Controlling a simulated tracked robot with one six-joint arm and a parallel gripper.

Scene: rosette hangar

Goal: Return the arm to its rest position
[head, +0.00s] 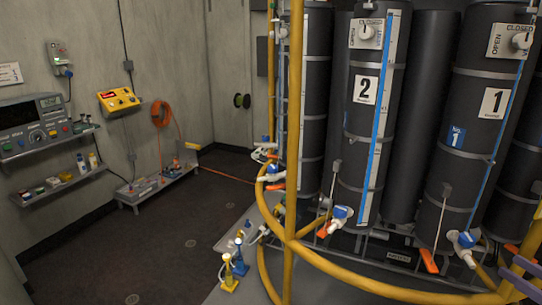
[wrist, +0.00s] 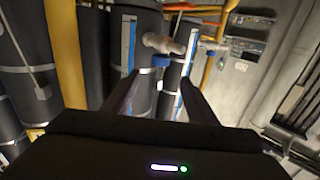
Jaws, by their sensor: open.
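My gripper (wrist: 158,97) shows in the wrist view with its two dark fingers apart and nothing between them. Beyond the fingers are dark cylinders and a pipe fitting with a blue part (wrist: 161,60); the gripper's distance from them is hard to judge. In the head view, no gripper can be made out. A purple-grey piece at the lower right edge of the head view may be part of my arm, but I cannot tell.
Tall dark cylinders marked 2 (head: 366,90) and 1 (head: 493,103) stand at the right. A yellow pipe (head: 294,150) rises before them and curves along the front. A low bench (head: 157,185) and wall shelf (head: 58,187) are at the left. The dark floor (head: 120,245) between is clear.

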